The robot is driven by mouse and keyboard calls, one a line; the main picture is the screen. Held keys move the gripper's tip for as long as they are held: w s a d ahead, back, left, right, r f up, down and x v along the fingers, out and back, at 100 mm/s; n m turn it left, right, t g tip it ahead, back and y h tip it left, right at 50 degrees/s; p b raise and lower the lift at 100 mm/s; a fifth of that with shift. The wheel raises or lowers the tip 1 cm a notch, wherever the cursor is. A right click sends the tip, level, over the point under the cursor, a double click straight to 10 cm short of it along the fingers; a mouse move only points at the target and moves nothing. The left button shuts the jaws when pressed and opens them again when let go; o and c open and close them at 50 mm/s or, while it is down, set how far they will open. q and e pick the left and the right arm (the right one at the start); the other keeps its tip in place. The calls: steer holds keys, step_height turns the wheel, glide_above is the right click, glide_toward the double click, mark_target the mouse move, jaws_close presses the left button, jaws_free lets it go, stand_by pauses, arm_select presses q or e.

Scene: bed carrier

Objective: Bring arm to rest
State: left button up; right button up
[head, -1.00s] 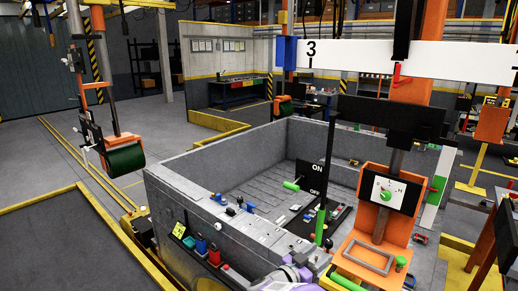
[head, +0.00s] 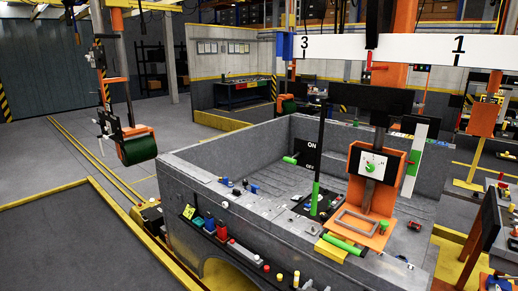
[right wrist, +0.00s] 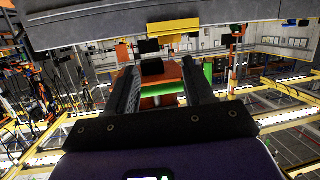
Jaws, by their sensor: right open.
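My right gripper (right wrist: 160,68) shows in the right wrist view with its two dark fingers apart and nothing held between them. An orange part with a green bar (right wrist: 160,88) shows in the gap between the fingers; I cannot tell how far off it is. In the head view I cannot clearly make out the right gripper; a pale piece at the bottom right corner may be part of my arm. My left gripper is in neither current view.
The grey bed carrier (head: 215,165) fills the middle. An orange stand (head: 372,180) with a dial and a green handle (head: 342,244) stands at its near right. Black posts and a white numbered beam (head: 415,50) rise above. Open floor (head: 70,240) lies at left.

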steer(key=s+a+f+n+g+y+b, duration=0.15)
steer(key=s+f+y, duration=0.35)
steer(key=f, duration=0.6)
steer(key=s+a+f+n+g+y+b, duration=0.1)
steer(key=s+f+g+y+b, duration=0.15)
steer(key=s+f, duration=0.65)
steer(key=s+a+f+g+y+b, duration=0.1)
steer(key=s+a+f+g, duration=0.1)
steer(key=s, duration=0.5)
steer(key=s+a+f+g+y+b, duration=0.1)
steer(key=s+a+f+g+y, duration=0.1)
steer(key=s+f, duration=0.3)
steer(key=s+a+f+g+y+b, duration=0.1)
steer(key=s+f+g, duration=0.3)
steer(key=s, duration=0.4)
steer(key=shift+s+a+n+y, duration=0.35)
steer(key=shift+a+n+y, duration=0.1)
steer(key=shift+a, duration=0.4)
steer(key=shift+c, duration=0.3)
